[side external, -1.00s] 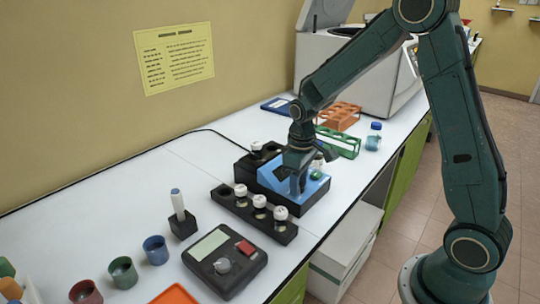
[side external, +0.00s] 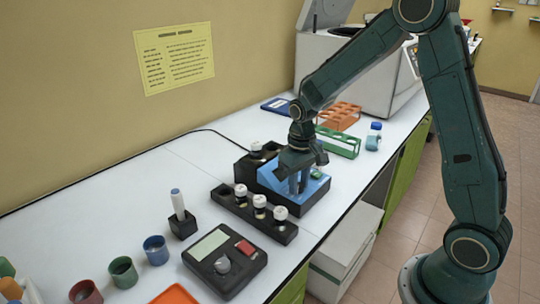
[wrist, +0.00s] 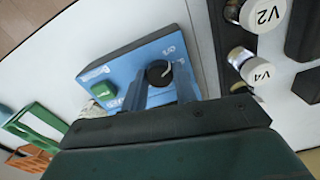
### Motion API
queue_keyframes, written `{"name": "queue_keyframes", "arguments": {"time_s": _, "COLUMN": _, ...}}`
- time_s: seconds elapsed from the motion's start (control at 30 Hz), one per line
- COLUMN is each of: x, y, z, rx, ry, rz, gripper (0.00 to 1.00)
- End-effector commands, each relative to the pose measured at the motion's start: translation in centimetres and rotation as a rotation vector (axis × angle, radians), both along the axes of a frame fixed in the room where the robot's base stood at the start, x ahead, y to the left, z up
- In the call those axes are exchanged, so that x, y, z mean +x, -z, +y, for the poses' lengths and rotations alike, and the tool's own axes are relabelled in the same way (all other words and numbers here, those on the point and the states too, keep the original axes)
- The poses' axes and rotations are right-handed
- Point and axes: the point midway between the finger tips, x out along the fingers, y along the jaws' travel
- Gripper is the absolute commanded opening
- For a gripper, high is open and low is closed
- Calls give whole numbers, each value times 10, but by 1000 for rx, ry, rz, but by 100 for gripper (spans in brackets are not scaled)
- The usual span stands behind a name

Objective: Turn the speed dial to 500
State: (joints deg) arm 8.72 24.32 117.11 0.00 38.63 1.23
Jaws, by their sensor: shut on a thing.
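The blue-topped device (side external: 312,190) stands on the bench below my arm. Its panel (wrist: 135,60) fills the middle of the wrist view, with printed marks around a round black dial (wrist: 158,72) with a light pointer line. A green button (wrist: 103,89) sits to the left on the same panel. My gripper (side external: 299,186) points down at the panel, and in the wrist view its two fingers (wrist: 160,90) stand on either side of the dial, shut on it. The dial is hidden by the fingers in the side view, and its exact setting is too small to read.
A black rack with white-capped vials (side external: 260,202) stands close to the device; caps marked V2 (wrist: 265,15) and V4 (wrist: 258,72) show. A green rack (side external: 340,142) and orange rack (side external: 342,116) stand behind. A black control box (side external: 222,264) and cups lie nearer left.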

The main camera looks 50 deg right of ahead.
Motion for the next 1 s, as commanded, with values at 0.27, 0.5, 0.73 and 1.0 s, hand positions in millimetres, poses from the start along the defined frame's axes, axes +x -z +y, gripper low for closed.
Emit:
{"name": "queue_keyframes", "arguments": {"time_s": 0.27, "x": 1, "y": -1, "z": 0, "rx": -1, "ry": 233, "rz": -3, "gripper": 6}}
{"name": "queue_keyframes", "arguments": {"time_s": 0.5, "x": 1, "y": -1, "z": 0, "rx": 0, "ry": 382, "rz": -4, "gripper": 6}}
{"name": "queue_keyframes", "arguments": {"time_s": 0.73, "x": 1, "y": -1, "z": 0, "rx": 0, "ry": 448, "rz": -4, "gripper": 6}}
{"name": "queue_keyframes", "arguments": {"time_s": 1.0, "x": 1, "y": -2, "z": 0, "rx": 0, "ry": 457, "rz": -5, "gripper": 6}}
